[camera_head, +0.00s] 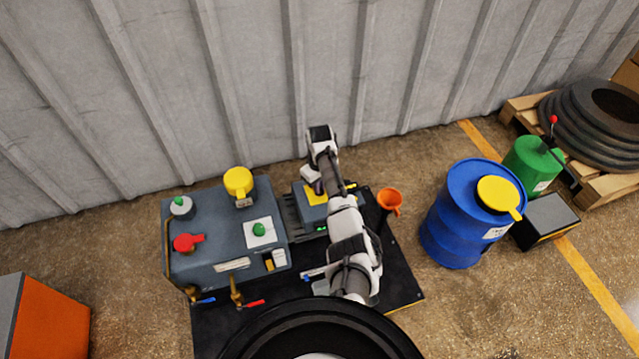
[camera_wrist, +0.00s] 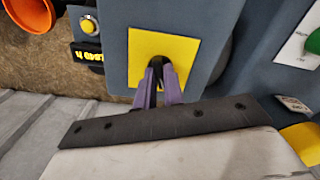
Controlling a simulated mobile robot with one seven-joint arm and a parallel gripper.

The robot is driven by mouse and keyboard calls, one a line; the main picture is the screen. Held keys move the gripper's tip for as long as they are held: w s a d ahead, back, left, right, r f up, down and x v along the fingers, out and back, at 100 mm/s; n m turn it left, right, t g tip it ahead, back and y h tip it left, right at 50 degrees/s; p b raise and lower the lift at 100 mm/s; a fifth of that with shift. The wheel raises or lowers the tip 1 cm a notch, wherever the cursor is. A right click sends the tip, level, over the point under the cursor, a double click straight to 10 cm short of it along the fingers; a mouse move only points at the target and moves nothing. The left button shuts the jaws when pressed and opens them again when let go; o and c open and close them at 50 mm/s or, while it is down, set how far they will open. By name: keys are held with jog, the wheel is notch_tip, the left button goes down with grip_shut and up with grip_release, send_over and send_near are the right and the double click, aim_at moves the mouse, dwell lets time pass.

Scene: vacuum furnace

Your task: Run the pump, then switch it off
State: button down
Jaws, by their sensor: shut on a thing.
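The pump is a grey-blue unit (camera_head: 205,222) on a black base plate, with a smaller grey-blue box (camera_head: 303,212) joined to its right side. My arm reaches over this box and hides part of it. In the wrist view, a yellow plate (camera_wrist: 140,48) lies on the box face, with a small dark knob (camera_wrist: 158,62) at its centre. My gripper (camera_wrist: 160,72) has its purple fingers close together, shut on this knob. The fingers cover most of the knob, so its angle cannot be told.
The pump's top carries a yellow cap (camera_head: 238,181), a red handle (camera_head: 187,242) and a green knob (camera_head: 259,229). An orange funnel (camera_head: 390,199) stands right of the box. A blue drum (camera_head: 455,222) stands farther right. A ribbed wall (camera_head: 250,80) runs close behind.

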jog(key=shift+n, duration=0.7)
jog(key=c, duration=1.5)
grip_release()
notch_tip(320, 180, up, 14)
jog(key=shift+f, duration=0.1)
